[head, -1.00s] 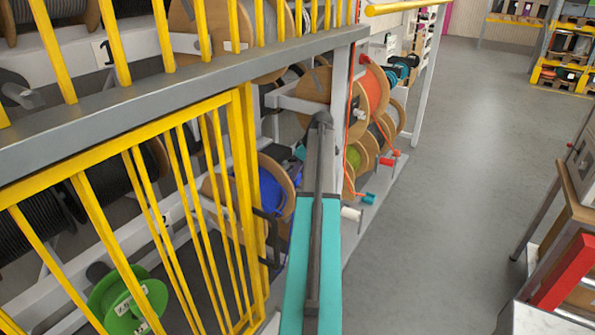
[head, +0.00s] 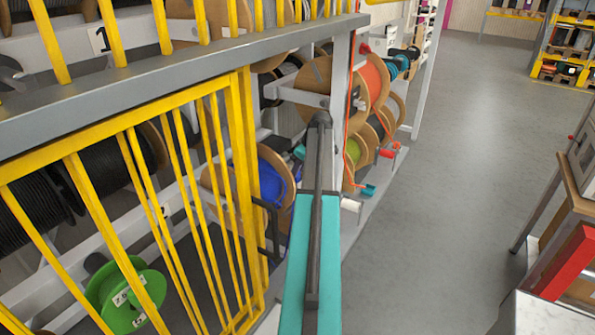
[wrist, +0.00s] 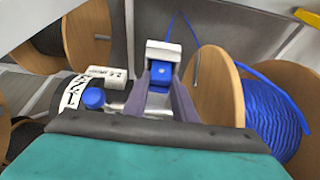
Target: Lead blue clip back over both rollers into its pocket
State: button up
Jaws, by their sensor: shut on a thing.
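The blue clip (wrist: 160,73) is between the two grey fingers of my gripper (wrist: 162,88) in the wrist view, and the fingers are shut on it. A white block sits just above the clip; I cannot tell whether it is part of it. A blue cable (wrist: 173,25) rises behind the block and shows again at the right, leading down to the blue cable reel (wrist: 272,120). The gripper, clip, rollers and pocket cannot be made out clearly in the head view.
A blue knob (wrist: 94,98) and a white labelled piece (wrist: 110,73) are close left of the fingers. A yellow barrier (head: 245,180) stands left, before several reels, including a green reel (head: 125,290). More reels, including an orange one (head: 375,80), stand beyond. Grey floor (head: 450,200) is open to the right.

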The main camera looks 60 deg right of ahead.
jog(key=o, duration=1.1)
jog(key=shift+r, duration=0.1)
jog(key=shift+b+v, duration=2.25)
jog(key=shift+v, duration=4.6)
